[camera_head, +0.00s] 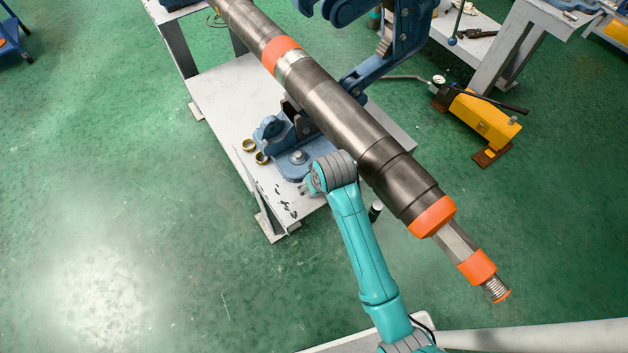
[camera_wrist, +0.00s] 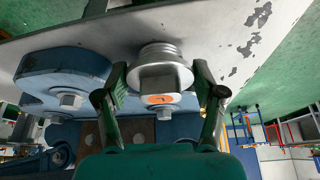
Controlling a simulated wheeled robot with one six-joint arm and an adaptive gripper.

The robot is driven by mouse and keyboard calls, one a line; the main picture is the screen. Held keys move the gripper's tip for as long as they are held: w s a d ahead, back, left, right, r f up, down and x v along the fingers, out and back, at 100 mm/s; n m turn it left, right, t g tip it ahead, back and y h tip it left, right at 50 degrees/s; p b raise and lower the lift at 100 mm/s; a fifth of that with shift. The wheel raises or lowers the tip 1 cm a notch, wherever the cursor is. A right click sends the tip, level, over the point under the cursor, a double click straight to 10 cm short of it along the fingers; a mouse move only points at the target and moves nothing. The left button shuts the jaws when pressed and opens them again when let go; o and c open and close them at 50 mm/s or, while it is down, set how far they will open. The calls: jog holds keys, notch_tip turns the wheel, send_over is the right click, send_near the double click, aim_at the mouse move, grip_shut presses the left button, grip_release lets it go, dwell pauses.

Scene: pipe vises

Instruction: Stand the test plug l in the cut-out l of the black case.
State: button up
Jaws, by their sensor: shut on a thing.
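In the wrist view a silver metal plug (camera_wrist: 160,72) with a threaded round end and an orange mark on its flat-sided body sits between my fingers. I take it for the test plug; the letter is too small to read. My gripper (camera_wrist: 159,80) is shut on its sides. In the head view my gripper (camera_head: 304,188) is at the near edge of the white bench, beside the blue vise base, mostly behind my wrist; the plug cannot be made out there. Whether the plug touches the bench is unclear. The black case and its cut-outs are not visible in either view.
A long dark pipe (camera_head: 345,120) with orange bands crosses above the white bench (camera_head: 215,95), close to my wrist. A blue vise base (camera_head: 298,163) and two brass rings (camera_head: 255,152) are on the bench. A yellow pump (camera_head: 484,120) stands right. The green floor at left is clear.

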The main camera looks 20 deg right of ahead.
jog(key=o, duration=1.3)
jog(key=shift+f, duration=0.15)
jog(key=v, duration=1.2)
